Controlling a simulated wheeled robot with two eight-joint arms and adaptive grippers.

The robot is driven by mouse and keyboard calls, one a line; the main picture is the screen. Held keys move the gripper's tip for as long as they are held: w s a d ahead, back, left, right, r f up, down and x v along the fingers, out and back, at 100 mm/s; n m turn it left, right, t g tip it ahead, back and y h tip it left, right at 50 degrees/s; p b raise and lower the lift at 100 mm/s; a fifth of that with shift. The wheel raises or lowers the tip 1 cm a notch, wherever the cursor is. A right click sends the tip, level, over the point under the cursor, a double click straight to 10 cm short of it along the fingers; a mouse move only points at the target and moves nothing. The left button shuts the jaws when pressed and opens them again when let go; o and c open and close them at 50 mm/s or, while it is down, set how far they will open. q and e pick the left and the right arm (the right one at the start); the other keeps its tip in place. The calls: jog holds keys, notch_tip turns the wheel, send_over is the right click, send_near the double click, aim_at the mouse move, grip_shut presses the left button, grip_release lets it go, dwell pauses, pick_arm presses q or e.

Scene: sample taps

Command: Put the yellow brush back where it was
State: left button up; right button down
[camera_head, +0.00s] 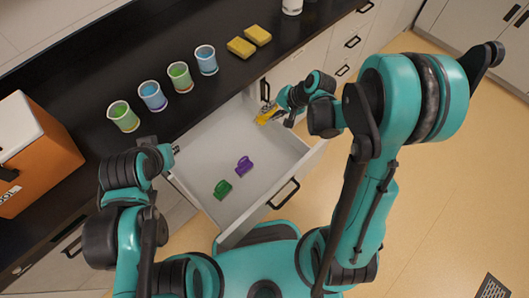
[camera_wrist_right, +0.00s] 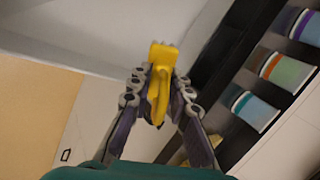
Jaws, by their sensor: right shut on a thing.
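My right gripper (camera_head: 277,113) is shut on the yellow brush (camera_head: 267,117) and holds it over the far right end of the open drawer (camera_head: 203,150). The right wrist view shows the yellow brush (camera_wrist_right: 160,80) upright between the two fingers of the right gripper (camera_wrist_right: 157,97). A purple brush (camera_head: 244,166) and a green brush (camera_head: 222,189) lie on the drawer floor, nearer its front. My left gripper (camera_head: 172,152) is near the drawer's left end, mostly hidden by its own arm, and its fingers are not clear.
Several cups with blue or green bands (camera_head: 180,77) stand in a row on the dark counter (camera_head: 105,75) behind the drawer. Two yellow sponges (camera_head: 241,47) lie to their right. An orange and white box (camera_head: 40,150) stands at the left. The drawer's left part is bare.

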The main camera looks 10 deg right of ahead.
jog(key=s+a+f+n+g+h, duration=0.1)
jog(key=s+f+n+g+h, duration=0.15)
jog(key=s+n, duration=0.5)
jog(key=s+a+f+n+g+h, duration=0.1)
jog(key=s+f+n+g+h, duration=0.15)
jog(key=s+n, duration=0.45)
jog(key=shift+m+t+h, duration=0.3)
jog(key=shift+m+t, duration=0.1)
jog(key=shift+m, duration=0.05)
jog(key=w+f+b, duration=0.3)
jog(key=w+f, duration=0.2)
jog(key=w+f+b, duration=0.4)
jog(key=w+f, duration=0.1)
jog(key=shift+w+a+f, duration=0.2)
jog(key=shift+w+f, duration=0.1)
jog(key=shift+r, duration=0.15)
jog(key=c, duration=1.8)
grip_release()
jog(key=o, duration=0.4)
